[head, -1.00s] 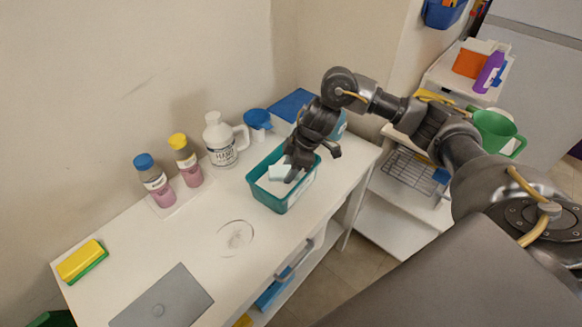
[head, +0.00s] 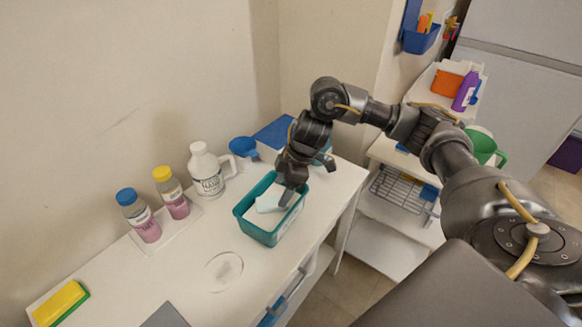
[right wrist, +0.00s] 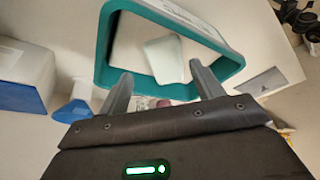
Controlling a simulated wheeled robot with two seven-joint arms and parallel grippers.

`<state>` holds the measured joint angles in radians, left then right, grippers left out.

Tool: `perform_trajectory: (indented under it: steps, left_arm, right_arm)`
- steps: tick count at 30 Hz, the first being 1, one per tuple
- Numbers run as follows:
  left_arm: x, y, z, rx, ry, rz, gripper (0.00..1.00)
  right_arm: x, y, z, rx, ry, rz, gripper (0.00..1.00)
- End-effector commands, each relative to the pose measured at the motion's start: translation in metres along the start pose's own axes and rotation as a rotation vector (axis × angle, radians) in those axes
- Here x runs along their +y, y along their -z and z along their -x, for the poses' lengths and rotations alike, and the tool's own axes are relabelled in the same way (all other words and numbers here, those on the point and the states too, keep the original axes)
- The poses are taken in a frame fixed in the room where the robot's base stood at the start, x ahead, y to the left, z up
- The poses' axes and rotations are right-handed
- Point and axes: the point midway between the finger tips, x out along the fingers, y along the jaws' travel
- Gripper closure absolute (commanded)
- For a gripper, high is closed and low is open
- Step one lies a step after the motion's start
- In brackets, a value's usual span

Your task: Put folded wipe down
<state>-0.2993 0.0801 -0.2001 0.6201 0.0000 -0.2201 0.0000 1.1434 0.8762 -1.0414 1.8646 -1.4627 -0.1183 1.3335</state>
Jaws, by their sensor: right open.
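The folded wipe (head: 268,203) is a pale, whitish pad inside the teal bin (head: 256,234) on the white table. In the right wrist view the wipe (right wrist: 166,60) lies beyond my fingertips, within the teal rim (right wrist: 102,62) of the bin. My right gripper (head: 289,190) is over the bin and reaches down to its opening. Its two fingers (right wrist: 160,76) are apart, with no wipe gripped between them. Part of the wipe is hidden behind the gripper in the head view. My left gripper is not in view.
A white jug (head: 206,172), two pink bottles (head: 142,217) (head: 172,194) and a blue funnel (head: 243,148) stand along the wall. A blue-lidded box (head: 272,133) is behind the bin. A yellow-green sponge (head: 60,303) lies front left. Clear table surrounds a round mark (head: 224,271).

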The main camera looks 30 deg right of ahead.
Motion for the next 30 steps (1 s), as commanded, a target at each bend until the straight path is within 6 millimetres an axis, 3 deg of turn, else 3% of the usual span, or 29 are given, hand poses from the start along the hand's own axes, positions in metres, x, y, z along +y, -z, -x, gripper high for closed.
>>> perform_trajectory:
  steps: [1,6,12,30]
  left_arm:
    - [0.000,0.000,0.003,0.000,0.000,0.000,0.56]
    - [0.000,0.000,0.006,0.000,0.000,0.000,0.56]
    - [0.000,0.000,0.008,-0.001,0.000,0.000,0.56]
    - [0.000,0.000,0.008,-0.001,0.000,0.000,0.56]
  right_arm:
    - [0.002,0.001,0.016,0.001,-0.007,0.003,0.34]
    - [0.002,0.002,0.051,0.004,-0.008,0.001,0.34]
    - [0.002,0.002,0.075,0.004,-0.006,0.001,0.34]
    - [0.001,0.003,0.081,0.006,-0.005,0.001,0.34]
